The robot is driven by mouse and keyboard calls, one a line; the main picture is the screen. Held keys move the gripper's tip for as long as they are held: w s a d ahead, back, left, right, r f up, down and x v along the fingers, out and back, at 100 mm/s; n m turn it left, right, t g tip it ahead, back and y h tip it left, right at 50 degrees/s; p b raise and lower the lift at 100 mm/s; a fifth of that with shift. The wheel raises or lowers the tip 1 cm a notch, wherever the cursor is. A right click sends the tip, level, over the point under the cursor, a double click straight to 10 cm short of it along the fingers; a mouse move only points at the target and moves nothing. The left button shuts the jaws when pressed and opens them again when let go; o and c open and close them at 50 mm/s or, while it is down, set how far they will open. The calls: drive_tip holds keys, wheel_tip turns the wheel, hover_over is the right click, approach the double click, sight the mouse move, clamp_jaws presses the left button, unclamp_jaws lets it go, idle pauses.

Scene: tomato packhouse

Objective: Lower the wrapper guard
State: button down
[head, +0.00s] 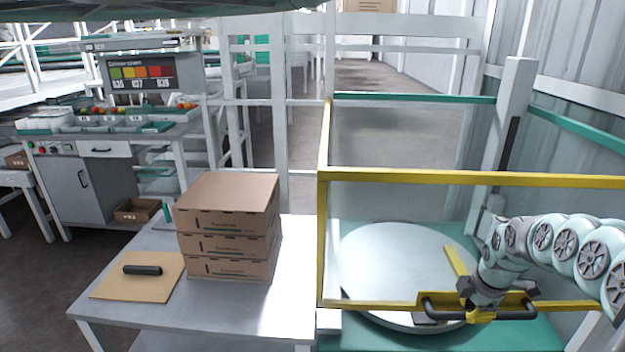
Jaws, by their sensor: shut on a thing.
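The wrapper guard (323,230) is a yellow frame with a clear panel, at the right of the head view. It stands in front of the round grey turntable (400,262). A black handle bar (432,312) runs along the guard's lower yellow rail. My gripper (480,310) is at this handle and shut on it; the fingers are partly hidden by the wrist. The guard's lower rail is near the level of the turntable, and its upper rail (480,180) crosses above it. Part of the rail is hidden behind my arm.
A grey table (135,308) on the left carries stacked cardboard boxes (228,230) close to the guard's left side, and a tan board (115,287) with a black object (142,270). White posts (508,130) stand behind the turntable. A sorting bench (90,140) is farther back left.

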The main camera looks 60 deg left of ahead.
wheel_tip(320, 180, down, 12)
drive_tip(key=b, duration=0.8)
drive_tip(key=shift+r+b, duration=0.25)
drive_tip(key=shift+b, duration=0.15)
